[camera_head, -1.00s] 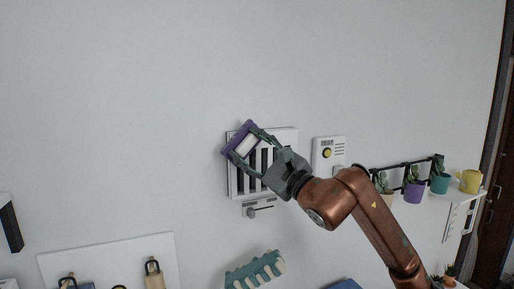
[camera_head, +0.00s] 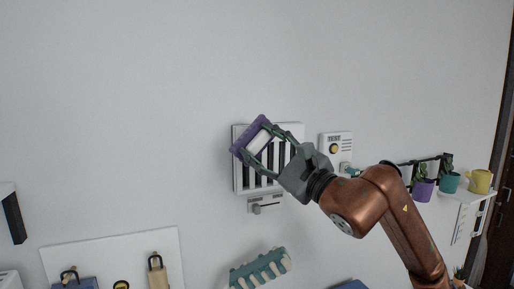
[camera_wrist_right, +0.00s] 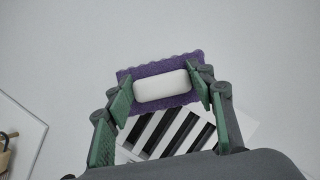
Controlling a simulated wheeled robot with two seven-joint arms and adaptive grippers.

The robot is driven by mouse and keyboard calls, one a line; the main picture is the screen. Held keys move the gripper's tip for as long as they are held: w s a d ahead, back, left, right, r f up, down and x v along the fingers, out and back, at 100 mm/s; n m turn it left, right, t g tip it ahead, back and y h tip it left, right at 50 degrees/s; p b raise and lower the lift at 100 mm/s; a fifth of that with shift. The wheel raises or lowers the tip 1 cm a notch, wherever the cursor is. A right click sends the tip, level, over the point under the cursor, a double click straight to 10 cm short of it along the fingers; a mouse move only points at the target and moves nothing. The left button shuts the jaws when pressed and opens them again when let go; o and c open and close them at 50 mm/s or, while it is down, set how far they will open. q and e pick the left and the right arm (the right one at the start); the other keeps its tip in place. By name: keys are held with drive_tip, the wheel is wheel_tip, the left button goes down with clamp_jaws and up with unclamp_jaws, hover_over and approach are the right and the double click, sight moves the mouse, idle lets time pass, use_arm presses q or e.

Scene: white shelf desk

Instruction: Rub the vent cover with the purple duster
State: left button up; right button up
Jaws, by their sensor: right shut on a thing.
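The purple duster (camera_head: 245,136) has a purple pad and a white grip block, which also shows in the right wrist view (camera_wrist_right: 160,86). My right gripper (camera_head: 264,141) is shut on the duster's white block, with a green finger at each end. The vent cover (camera_head: 240,183), a white plate with dark vertical slots, is on the wall behind the duster. The duster is tilted over the cover's upper left part and hides some of it. I cannot tell whether the pad touches the cover. My left gripper is not in view.
A small box with a yellow button (camera_head: 335,147) is on the wall right of the vent cover. A slider (camera_head: 264,208) sits just below the cover. A shelf with a yellow mug (camera_head: 479,182) and potted plants is at the right. The wall above is bare.

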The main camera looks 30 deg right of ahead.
drive_tip(key=shift+s, duration=0.35)
drive_tip(key=shift+s, duration=0.1)
drive_tip(key=shift+s+b, duration=0.45)
drive_tip(key=shift+s, duration=0.9)
drive_tip(key=shift+w+d+p, duration=0.1)
drive_tip(key=shift+w+p, duration=0.55)
drive_tip(key=shift+w, duration=2.85)
drive_tip(key=shift+w+p, duration=0.3)
drive_tip(key=shift+w, duration=0.65)
drive_tip(key=shift+d, duration=0.2)
